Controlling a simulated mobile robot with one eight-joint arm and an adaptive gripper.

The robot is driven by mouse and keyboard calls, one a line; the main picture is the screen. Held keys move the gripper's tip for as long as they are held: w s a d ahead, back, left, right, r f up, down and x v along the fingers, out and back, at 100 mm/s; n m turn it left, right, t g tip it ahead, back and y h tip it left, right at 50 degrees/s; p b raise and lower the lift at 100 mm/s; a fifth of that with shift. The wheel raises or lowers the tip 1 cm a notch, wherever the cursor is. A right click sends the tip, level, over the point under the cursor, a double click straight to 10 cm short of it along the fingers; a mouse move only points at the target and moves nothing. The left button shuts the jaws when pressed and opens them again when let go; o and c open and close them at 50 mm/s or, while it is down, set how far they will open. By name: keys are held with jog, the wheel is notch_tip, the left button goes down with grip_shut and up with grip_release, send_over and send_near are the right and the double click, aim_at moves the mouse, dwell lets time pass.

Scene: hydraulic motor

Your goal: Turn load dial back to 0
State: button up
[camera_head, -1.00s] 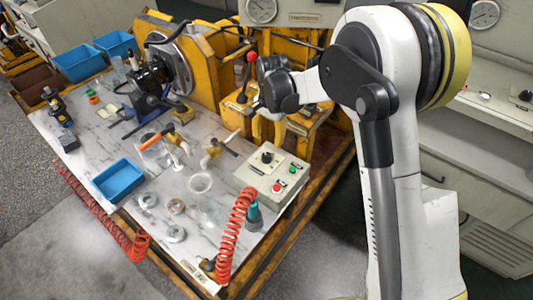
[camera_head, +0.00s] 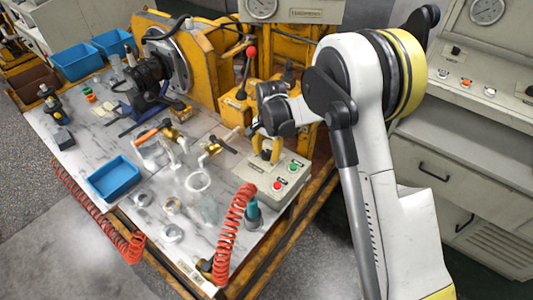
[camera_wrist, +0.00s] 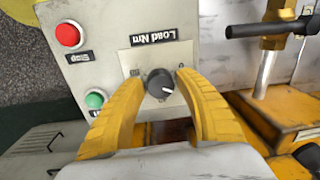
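The load dial (camera_wrist: 160,84) is a dark round knob with a pale pointer mark on a grey control box (camera_head: 250,182). In the wrist view it sits on a plate labelled "Load Nm", which appears upside down. My gripper (camera_wrist: 152,82) has yellow curved fingers, spread apart on both sides of the dial. I see a gap between the fingers and the dial, so nothing is gripped. In the head view my gripper (camera_head: 268,153) is over the back of the box and hides the dial. The number the pointer marks is not readable.
A red button (camera_wrist: 68,35) and a green button (camera_wrist: 95,100) are on the same box. A black-handled lever (camera_wrist: 272,28) stands beside it. A red coiled hose (camera_head: 232,235) is at the box's front left. A blue tray (camera_head: 115,179) lies further left.

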grip_shut()
jog(key=shift+n, duration=0.3)
jog(key=n, duration=1.1)
jog(key=shift+g, duration=0.3)
jog(key=shift+n, duration=0.3)
jog(key=shift+d, duration=0.1)
jog(key=o, duration=0.5)
grip_release()
